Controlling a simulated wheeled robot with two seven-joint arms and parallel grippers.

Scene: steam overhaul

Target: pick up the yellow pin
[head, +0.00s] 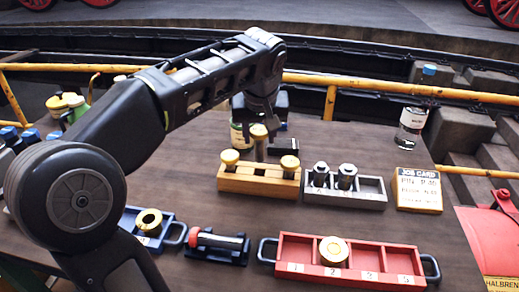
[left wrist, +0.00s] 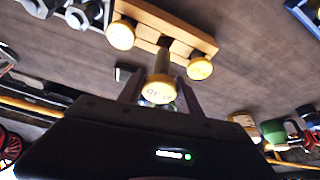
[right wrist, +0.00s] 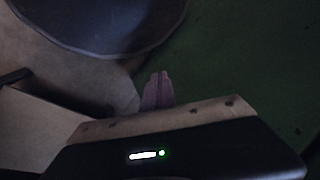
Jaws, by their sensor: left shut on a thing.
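The yellow pin (head: 259,143) has a yellow round head and a grey shank and stands upright over the middle of the wooden block (head: 245,180). Its head is higher than the heads of the two other yellow-headed pins in the block, at left (head: 230,157) and right (head: 289,163). My left gripper (head: 264,118) is shut on the yellow pin. In the left wrist view the pin's head (left wrist: 160,92) sits between the fingers. I cannot tell whether its lower end is clear of the block. My right gripper (right wrist: 158,90) is shut and empty, away from the table.
A grey tray (head: 372,197) with bolts stands right of the block, with a job card (head: 419,189) beyond. In front are a red tray (head: 307,247) holding a yellow-topped ring, a dark blue stand (head: 221,254) with a red-ended cylinder, and a blue tray (head: 168,219). A yellow rail runs behind.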

